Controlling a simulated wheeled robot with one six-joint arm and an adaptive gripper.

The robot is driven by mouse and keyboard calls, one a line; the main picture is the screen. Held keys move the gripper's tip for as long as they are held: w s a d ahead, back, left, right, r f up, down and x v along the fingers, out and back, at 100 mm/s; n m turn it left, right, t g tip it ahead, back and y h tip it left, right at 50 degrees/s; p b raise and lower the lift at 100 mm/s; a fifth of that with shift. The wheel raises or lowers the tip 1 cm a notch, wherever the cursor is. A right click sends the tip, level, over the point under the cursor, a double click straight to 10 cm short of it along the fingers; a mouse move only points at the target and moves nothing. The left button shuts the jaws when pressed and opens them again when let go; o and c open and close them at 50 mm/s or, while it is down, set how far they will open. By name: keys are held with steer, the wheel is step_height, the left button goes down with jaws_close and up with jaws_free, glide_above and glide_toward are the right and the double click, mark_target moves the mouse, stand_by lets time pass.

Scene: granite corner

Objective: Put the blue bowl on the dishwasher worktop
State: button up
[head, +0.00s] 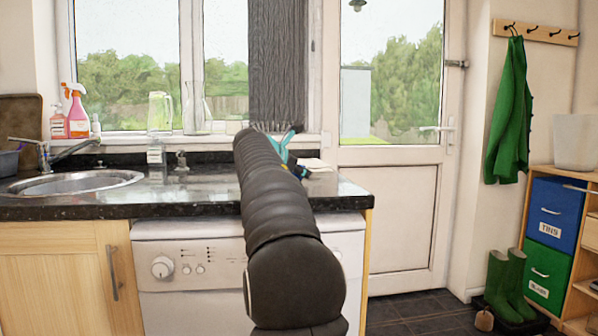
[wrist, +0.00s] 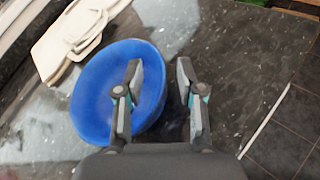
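The blue bowl (wrist: 88,105) is in the wrist view, left of centre, over the speckled dark worktop (wrist: 225,75). In the head view my arm hides most of it; a small blue patch (head: 304,172) shows beside the arm. My gripper (wrist: 158,75) is open, its two fingers apart. The left finger lies over the bowl's inside and the right finger is outside, so the bowl's right rim lies between them. I cannot tell whether either finger touches it. In the head view my gripper (head: 287,148) is above the right part of the dishwasher worktop (head: 215,192).
Cream flat items (wrist: 75,38) lie close to the bowl at upper left. The sink (head: 75,182) is at the far left. A jug (head: 160,112) and a carafe (head: 196,110) stand on the windowsill. The worktop's right end is close, with tiled floor (head: 420,318) beyond.

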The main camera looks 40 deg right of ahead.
steer(key=v, duration=1)
steer(key=shift+s+a+r, duration=0.1)
steer(key=shift+a, duration=0.3)
steer(key=shift+s+a, duration=0.1)
steer(key=shift+a, duration=0.1)
steer(key=shift+s+a, duration=0.1)
steer(key=shift+a, duration=0.15)
steer(key=s+a+f+m+y, duration=0.6)
steer(key=s+a+f+m, duration=0.3)
steer(key=s+a+f, duration=0.6)
steer(key=s+a+f+m+y, duration=0.6)
steer(key=s+a+f+m, duration=0.3)
steer(key=s+a+f, duration=0.5)
step_height(320, 180, down, 5)
steer(key=a, duration=0.3)
steer(key=shift+s+t+y, duration=0.3)
steer(key=shift+s+t, duration=0.1)
steer(key=shift+d+f, duration=0.1)
